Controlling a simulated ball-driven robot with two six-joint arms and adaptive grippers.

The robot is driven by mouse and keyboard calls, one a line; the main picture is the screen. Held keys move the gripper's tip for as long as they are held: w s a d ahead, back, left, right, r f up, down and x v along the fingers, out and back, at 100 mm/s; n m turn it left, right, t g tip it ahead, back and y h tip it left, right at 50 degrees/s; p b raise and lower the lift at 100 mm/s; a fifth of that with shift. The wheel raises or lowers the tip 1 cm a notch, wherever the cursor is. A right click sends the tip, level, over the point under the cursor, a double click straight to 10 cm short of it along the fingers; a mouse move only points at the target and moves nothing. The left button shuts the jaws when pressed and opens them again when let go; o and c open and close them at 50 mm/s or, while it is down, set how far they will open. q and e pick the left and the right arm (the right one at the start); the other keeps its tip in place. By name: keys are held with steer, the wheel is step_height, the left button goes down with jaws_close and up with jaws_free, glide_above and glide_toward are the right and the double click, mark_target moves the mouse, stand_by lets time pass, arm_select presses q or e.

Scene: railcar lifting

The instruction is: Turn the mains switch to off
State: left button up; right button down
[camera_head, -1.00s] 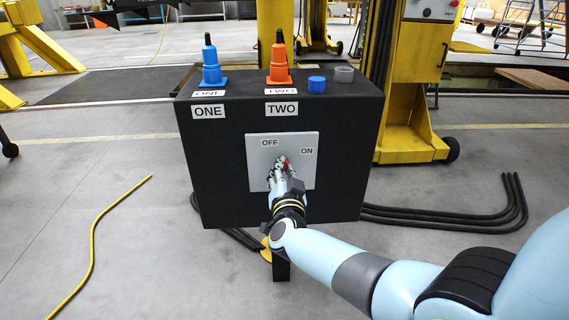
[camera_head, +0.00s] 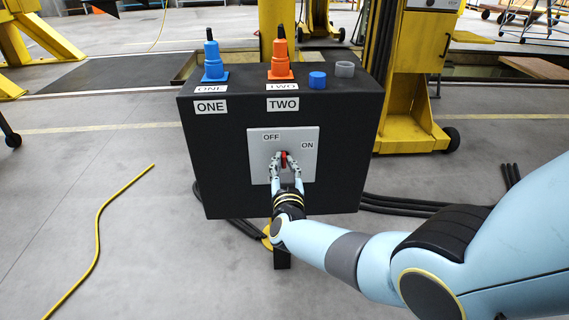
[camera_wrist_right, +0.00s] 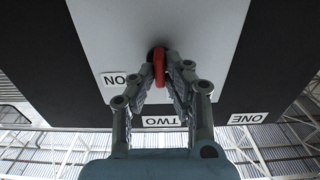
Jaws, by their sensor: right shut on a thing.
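The mains switch has a red handle (camera_head: 284,159) in the middle of a light grey plate (camera_head: 310,172) on the front of a black box (camera_head: 225,160). The plate reads OFF at its upper left and ON at its right. The handle looks close to upright. My right gripper (camera_head: 284,158) is shut on it, a finger on each side. In the right wrist view, the red handle (camera_wrist_right: 159,65) is between the fingertips (camera_wrist_right: 160,72), with the ON label (camera_wrist_right: 122,80) upside down beside it. OFF is hidden there. My left gripper is not in view.
On the box top stand a blue plug (camera_head: 214,62) and an orange plug (camera_head: 280,58) behind labels ONE and TWO, with a blue cap (camera_head: 317,80) and a grey ring (camera_head: 345,69). A yellow lifting column (camera_head: 410,100) stands behind right. A yellow cable (camera_head: 97,235) lies on the floor.

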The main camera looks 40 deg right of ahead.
stand_by(0.3)
steer(key=c, duration=1.4)
jaws_free()
steer(key=v, duration=1.2)
steer(key=shift+s, duration=0.1)
